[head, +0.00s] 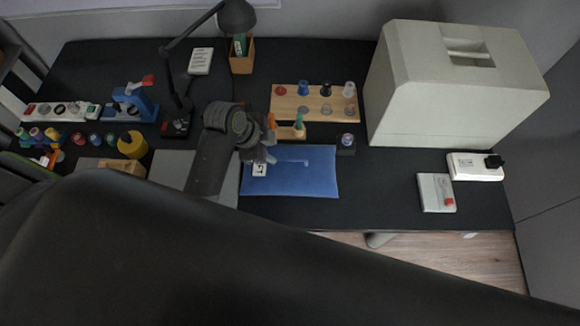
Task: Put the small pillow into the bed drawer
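A blue, roughly rectangular piece (312,178) with slightly curved edges lies on the dark desk. It could be the small pillow or a flat mat; I cannot tell which. A pale blue line shows on it, and a small white tag with dark marks is at its left side. My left gripper (266,152) is over its upper left part, pointing right and away. Whether it touches the blue piece, and whether its fingers are apart, is unclear. My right gripper is not in view. No bed or bed drawer is visible.
The dark desk (385,195) holds a black lamp (178,85), a wooden peg rack (315,102) behind the blue piece, a large cream case (430,90), white boxes at right, and several spools at left. A dark shape hides the lower left. Wood floor (430,255) shows in front.

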